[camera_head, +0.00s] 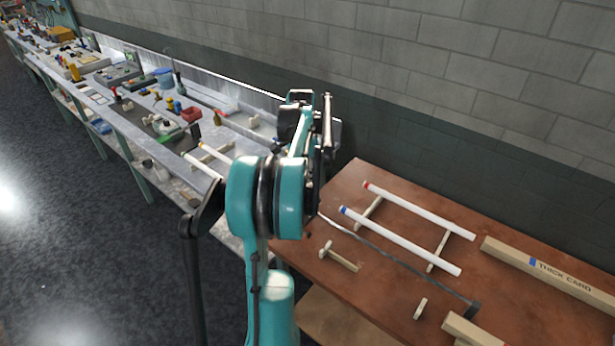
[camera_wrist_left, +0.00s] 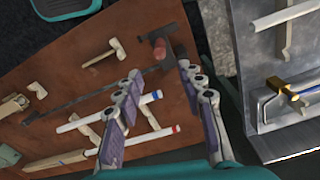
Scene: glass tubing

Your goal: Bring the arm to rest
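My left arm rises through the middle of the head view. Its dark gripper (camera_head: 312,125) is above the gap between the grey bench and the brown table. In the left wrist view my left gripper (camera_wrist_left: 160,108) has its two purple-padded fingers spread, with nothing between them. A white tube with a blue end (camera_head: 400,240) and one with a red end (camera_head: 420,210) lie on supports on the brown table; both ends show in the left wrist view, blue (camera_wrist_left: 150,97) and red (camera_wrist_left: 172,129). My right gripper is not in view.
The brown table (camera_head: 350,290) also bears a long dark rod (camera_head: 400,262), a labelled beam (camera_head: 550,268) and small wooden pieces. The grey bench (camera_head: 235,140) at left is crowded with tools. A block wall (camera_head: 450,110) stands behind. Dark floor (camera_head: 80,240) is clear.

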